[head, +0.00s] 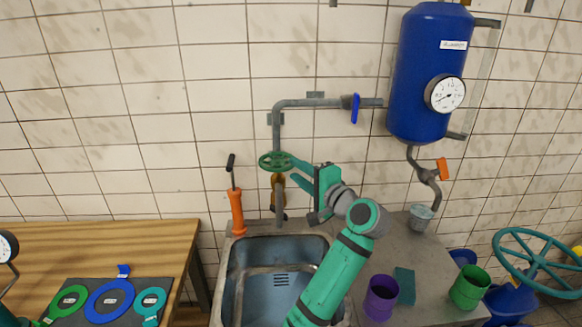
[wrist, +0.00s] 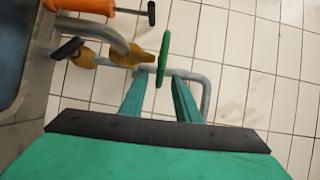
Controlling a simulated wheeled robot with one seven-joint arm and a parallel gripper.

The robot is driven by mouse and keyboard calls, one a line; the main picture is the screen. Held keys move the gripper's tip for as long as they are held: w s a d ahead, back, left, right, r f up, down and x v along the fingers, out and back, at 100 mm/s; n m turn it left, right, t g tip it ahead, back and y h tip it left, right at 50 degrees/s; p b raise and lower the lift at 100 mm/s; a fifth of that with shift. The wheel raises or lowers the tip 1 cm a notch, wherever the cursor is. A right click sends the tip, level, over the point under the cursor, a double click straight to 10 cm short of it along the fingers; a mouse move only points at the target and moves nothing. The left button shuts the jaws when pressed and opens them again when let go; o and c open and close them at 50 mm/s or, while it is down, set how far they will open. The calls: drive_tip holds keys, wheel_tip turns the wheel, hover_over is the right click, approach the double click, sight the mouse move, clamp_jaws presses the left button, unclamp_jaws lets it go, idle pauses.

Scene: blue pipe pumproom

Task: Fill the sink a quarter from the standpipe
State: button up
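The sink (head: 238,270) is a grey metal basin, with a drain visible on its bluish floor; I see no clear water surface. The standpipe (head: 276,135) is a grey pipe on the tiled wall behind it, with a green handwheel (head: 273,161) over a brass body. My gripper (head: 291,172) is at the right of this wheel. In the wrist view, the green handwheel (wrist: 164,58) is edge-on, its near rim between my two fingertips, with gaps on both sides. My gripper (wrist: 161,78) is open. No running water is discernible; my arm hides part of the sink.
An orange hand pump (head: 237,212) stands left of the standpipe. A blue lever (head: 355,108) is on the upper pipe beside a blue tank (head: 428,75) with a gauge. Purple (head: 381,298) and green (head: 469,287) cups stand right of my arm. A wooden table (head: 100,245) is left.

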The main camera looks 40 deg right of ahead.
sight(293, 167)
drive_tip(key=shift+w+d+f, duration=0.1)
drive_tip(key=shift+w+d, duration=0.05)
drive_tip(key=shift+w, duration=0.85)
drive_tip(key=shift+w+d+f, duration=0.1)
drive_tip(key=shift+w, duration=0.85)
clamp_jaws()
drive_tip(key=shift+w+d+n+y, duration=0.15)
drive_tip(key=shift+d+n+y, duration=0.15)
drive_tip(key=shift+n+y, duration=0.35)
drive_tip(key=shift+w+n+y, duration=0.15)
drive_tip(key=shift+n+y, duration=0.3)
drive_tip(key=shift+y, duration=0.6)
unclamp_jaws()
